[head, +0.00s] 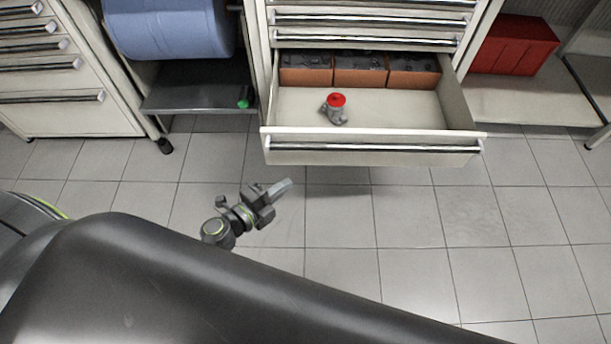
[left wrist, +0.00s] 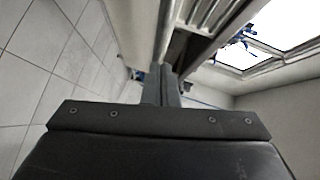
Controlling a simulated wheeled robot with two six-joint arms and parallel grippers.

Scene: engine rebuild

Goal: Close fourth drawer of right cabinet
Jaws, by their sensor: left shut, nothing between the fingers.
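The right cabinet (head: 259,40) stands at the top middle of the head view. Its lowest visible drawer (head: 370,146) is pulled far out, with a long bar handle across its front. Inside the drawer are a grey part with a red top (head: 336,108) and several orange-brown boxes (head: 360,70) at the back. The drawers above it look shut. My left gripper (head: 283,187) is shut and empty, just in front of and below the drawer's front left part, apart from it in the head view. Its closed fingers (left wrist: 168,88) show in the left wrist view. My right gripper is out of view.
A left cabinet (head: 60,75) with shut drawers stands at the far left. A dark shelf (head: 200,90) with a blue roll (head: 168,28) is between the cabinets. A red box (head: 515,45) sits on a pale shelf at right. The tiled floor (head: 430,215) before the drawer is clear.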

